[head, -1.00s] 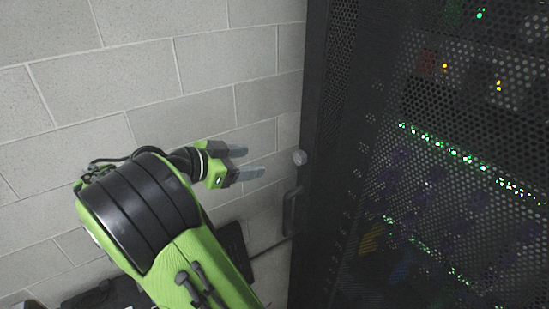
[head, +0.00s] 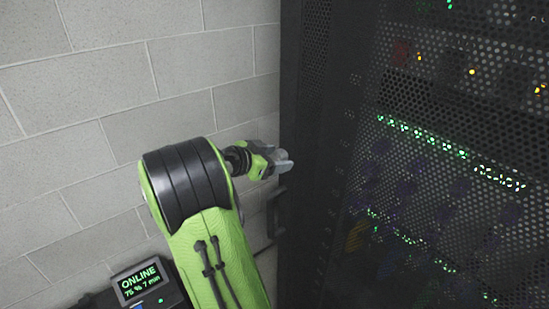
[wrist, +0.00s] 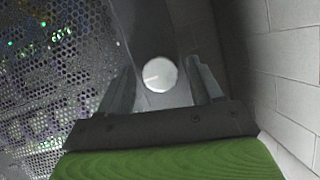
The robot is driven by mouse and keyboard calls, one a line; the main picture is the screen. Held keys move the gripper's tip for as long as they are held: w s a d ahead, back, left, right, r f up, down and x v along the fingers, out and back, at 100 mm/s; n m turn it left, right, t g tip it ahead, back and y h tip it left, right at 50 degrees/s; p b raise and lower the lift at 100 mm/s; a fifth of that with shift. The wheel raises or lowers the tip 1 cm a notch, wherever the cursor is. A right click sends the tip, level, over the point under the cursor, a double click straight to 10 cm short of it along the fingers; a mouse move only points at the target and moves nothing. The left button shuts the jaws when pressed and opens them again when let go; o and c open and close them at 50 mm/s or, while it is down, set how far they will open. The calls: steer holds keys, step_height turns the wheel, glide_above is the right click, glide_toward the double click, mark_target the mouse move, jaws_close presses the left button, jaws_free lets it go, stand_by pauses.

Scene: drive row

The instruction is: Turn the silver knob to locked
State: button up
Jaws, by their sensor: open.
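The silver knob (wrist: 160,74) is a round, pale, faceted disc on the dark edge of the rack door. In the wrist view it sits between the two fingers, with a visible gap on each side. My gripper (head: 279,162) is open, its fingers reaching to the knob at the cabinet's left edge in the head view. The knob is largely hidden by the fingers there. I see no lock marking, so I cannot tell which way the knob is turned.
The black perforated rack door (head: 440,95) with green and amber lights fills the right. A dark door handle (head: 274,212) is below the gripper. A block wall (head: 110,70) stands behind on the left. My own status screen reads ONLINE.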

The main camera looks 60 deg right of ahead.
steer(key=shift+c, duration=0.5)
steer(key=c, duration=1)
steer(key=shift+o, duration=0.2)
steer(key=shift+p, duration=0.35)
steer(key=n+p, duration=0.1)
steer(key=n+g+p, duration=0.1)
steer(key=p, duration=0.1)
steer(key=n+g+y+p, duration=0.1)
steer(key=shift+w+r+p, duration=0.2)
steer(key=shift+r+p, duration=0.05)
steer(key=shift+p, duration=0.1)
steer(key=n+g+p, duration=0.2)
steer(key=n+p, duration=0.1)
steer(key=p, duration=0.1)
steer(key=shift+d+g+y+p, duration=0.1)
steer(key=shift+g+y+p, duration=0.2)
steer(key=shift+y, duration=0.1)
steer(key=n+g+p, duration=0.1)
steer(key=n+p, duration=0.2)
steer(key=shift+w+f+n+g+p, duration=0.2)
steer(key=shift+n+g+p, duration=0.1)
steer(key=shift+g, duration=0.1)
steer(key=shift+f+n+g+p, duration=0.2)
steer(key=shift+n+g+p, duration=0.55)
steer(key=shift+n, duration=0.75)
